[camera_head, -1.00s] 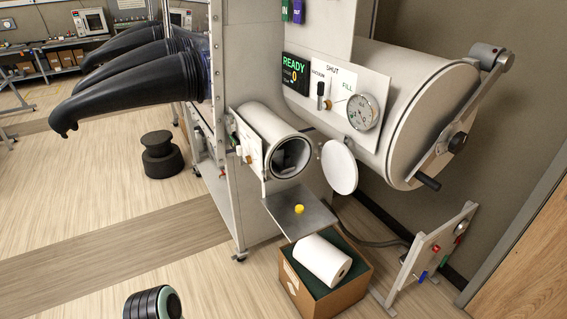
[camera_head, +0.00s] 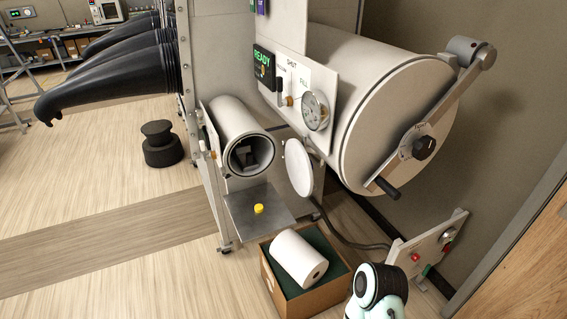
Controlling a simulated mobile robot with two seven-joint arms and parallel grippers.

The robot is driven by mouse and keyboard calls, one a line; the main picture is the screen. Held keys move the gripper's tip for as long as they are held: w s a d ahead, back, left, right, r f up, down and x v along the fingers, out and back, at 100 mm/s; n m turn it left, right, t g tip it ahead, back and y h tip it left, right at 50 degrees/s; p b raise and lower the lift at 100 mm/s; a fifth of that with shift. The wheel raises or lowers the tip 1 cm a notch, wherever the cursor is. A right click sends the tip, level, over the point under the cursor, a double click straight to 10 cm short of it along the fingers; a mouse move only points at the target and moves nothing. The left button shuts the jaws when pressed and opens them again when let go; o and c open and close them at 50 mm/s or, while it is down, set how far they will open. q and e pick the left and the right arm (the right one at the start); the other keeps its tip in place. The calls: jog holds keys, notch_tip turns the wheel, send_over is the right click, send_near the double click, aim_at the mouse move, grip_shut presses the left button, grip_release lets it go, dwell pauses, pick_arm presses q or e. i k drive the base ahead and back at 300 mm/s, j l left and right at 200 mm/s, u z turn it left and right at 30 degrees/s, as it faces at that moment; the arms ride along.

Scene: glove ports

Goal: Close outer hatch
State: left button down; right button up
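The small round white hatch (camera_head: 299,168) stands open, swung out to the right of the mouth of a small white cylindrical chamber (camera_head: 238,128). The mouth is uncovered and its inside looks dark, with something grey in it that I cannot make out. A large drum door (camera_head: 398,130) with a lever and black handle sits shut above and to the right. Part of my own arm shows at the bottom right, below the hatch and apart from it. Neither gripper is in view.
A metal shelf (camera_head: 240,222) below the mouth holds a yellow knob-like piece (camera_head: 259,209). A cardboard box (camera_head: 312,300) with a white roll (camera_head: 299,257) stands below. A low panel (camera_head: 432,243) is at the right. A READY display (camera_head: 264,66) and gauge (camera_head: 315,110) sit above.

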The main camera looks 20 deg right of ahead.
aim_at(300, 172)
jog(key=l+u, duration=0.2)
jog(key=l, duration=0.15)
jog(key=k+l+u, duration=0.15)
jog(key=l, duration=0.2)
jog(key=k+l+u, duration=0.2)
jog(key=l, duration=0.15)
jog(key=k+l, duration=0.1)
jog(key=l, duration=0.3)
jog(key=k+l, duration=0.1)
jog(key=l, duration=0.3)
jog(key=k+l+u, duration=0.1)
jog(key=l, duration=0.35)
jog(key=k+l, duration=0.1)
jog(key=l, duration=0.3)
